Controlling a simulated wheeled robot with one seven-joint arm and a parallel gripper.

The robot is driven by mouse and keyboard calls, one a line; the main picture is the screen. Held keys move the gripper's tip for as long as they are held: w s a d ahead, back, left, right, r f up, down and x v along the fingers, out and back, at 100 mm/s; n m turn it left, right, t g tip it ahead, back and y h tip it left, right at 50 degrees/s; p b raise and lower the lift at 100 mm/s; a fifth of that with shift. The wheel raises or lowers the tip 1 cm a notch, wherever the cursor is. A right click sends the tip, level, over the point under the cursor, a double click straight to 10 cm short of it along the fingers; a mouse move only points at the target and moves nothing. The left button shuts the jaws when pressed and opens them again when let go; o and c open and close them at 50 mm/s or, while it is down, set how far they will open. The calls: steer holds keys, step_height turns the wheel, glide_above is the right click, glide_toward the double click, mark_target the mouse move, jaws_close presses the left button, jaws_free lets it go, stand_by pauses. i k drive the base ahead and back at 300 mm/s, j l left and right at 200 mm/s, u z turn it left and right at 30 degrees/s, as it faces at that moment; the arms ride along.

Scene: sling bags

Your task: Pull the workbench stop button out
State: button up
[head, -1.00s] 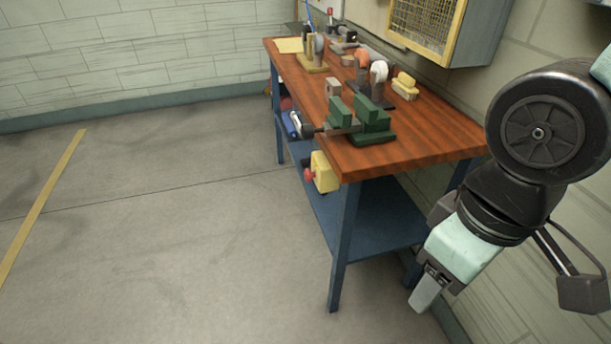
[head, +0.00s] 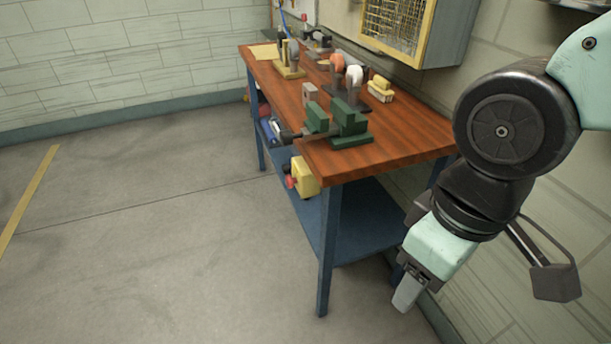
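The stop button (head: 290,182) is a small red knob on a yellow box (head: 306,176). The box is fixed at the front edge of the workbench (head: 410,146), near its close corner, and the knob faces left, away from the bench. My gripper (head: 407,293) hangs low at the right, pointing down, beyond the bench's near end and well apart from the button. Its fingers show as one pale shape, so I cannot tell whether they are open or shut. I see nothing held.
A green vise (head: 350,125) stands on the bench's near corner, its handle sticking out above the button box. A blue lower shelf (head: 365,222) and a front leg (head: 327,250) are below. A yellow mesh cabinet (head: 395,22) hangs behind. The floor (head: 150,240) at left is clear.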

mark_target(289, 181)
steer(key=i+j+u, duration=0.15)
steer(key=j+u, duration=0.2)
steer(key=i+j+u, duration=0.15)
steer(key=j+u, duration=0.25)
steer(key=i+j+u, duration=0.2)
steer(key=u, duration=0.15)
